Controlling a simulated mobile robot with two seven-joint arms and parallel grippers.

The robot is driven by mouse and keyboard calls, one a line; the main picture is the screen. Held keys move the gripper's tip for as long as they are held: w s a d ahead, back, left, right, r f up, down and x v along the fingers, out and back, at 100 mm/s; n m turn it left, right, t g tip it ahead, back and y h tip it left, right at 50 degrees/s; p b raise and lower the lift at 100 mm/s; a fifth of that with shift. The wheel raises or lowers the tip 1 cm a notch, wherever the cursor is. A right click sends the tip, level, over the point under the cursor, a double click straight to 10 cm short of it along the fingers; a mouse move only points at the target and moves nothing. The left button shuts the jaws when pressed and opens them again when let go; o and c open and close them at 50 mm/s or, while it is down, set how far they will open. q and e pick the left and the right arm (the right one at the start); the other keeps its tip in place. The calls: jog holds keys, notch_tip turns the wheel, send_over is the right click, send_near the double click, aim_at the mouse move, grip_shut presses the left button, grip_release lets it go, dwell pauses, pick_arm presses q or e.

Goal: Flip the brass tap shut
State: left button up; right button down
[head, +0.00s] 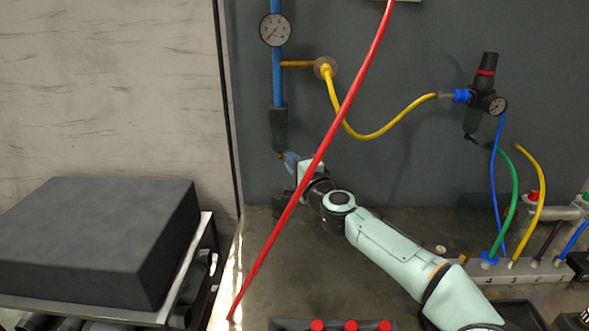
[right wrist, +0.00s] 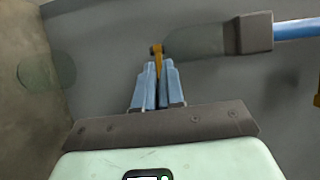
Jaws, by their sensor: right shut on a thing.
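The brass tap (right wrist: 157,50) shows in the right wrist view as a small brass lever at the end of a grey fitting on the blue pipe. Its lower part lies between my right gripper's two blue fingers (right wrist: 157,74), which are shut on it. In the head view my right gripper (head: 289,160) is at the wall, just below the dark block (head: 278,128) on the blue pipe (head: 277,75). There the tap is mostly hidden, with only a small brass spot showing. My left gripper is in neither view.
A red hose (head: 340,118) crosses in front of my right arm in the head view. A yellow hose (head: 372,136) runs to a black regulator (head: 484,95). A manifold with coloured hoses (head: 520,270) stands right. A dark block-topped cart (head: 95,240) stands left.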

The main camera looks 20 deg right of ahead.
pick_arm(q)
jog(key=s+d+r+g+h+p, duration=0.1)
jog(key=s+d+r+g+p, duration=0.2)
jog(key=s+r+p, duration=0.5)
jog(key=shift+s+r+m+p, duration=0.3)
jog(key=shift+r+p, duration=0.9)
jog(key=shift+p, duration=0.25)
pick_arm(e)
jog(key=shift+w+a+r+m+g+h, duration=0.15)
jog(key=shift+a+m+g+h, duration=0.75)
jog(key=shift+m+h, duration=1.1)
jog(key=shift+w+a+f+m+g+h, duration=0.15)
jog(key=shift+a+m+g+h, duration=0.8)
jog(key=shift+h, duration=1.7)
jog(key=shift+w+a+r+m+g+h, duration=0.15)
jog(key=shift+a+m+g+h, duration=0.3)
jog(key=shift+m+g+h, duration=1.3)
jog(key=shift+m+t+h, duration=0.3)
jog(key=shift+t+h, duration=0.2)
jog(key=shift+h, duration=0.1)
jog(key=c, duration=1.2)
grip_release()
jog(key=shift+c, duration=0.2)
pick_arm(q)
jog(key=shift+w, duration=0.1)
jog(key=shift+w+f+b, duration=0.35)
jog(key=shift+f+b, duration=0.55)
jog(key=shift+b, duration=0.2)
pick_arm(e)
jog(key=v, duration=1.3)
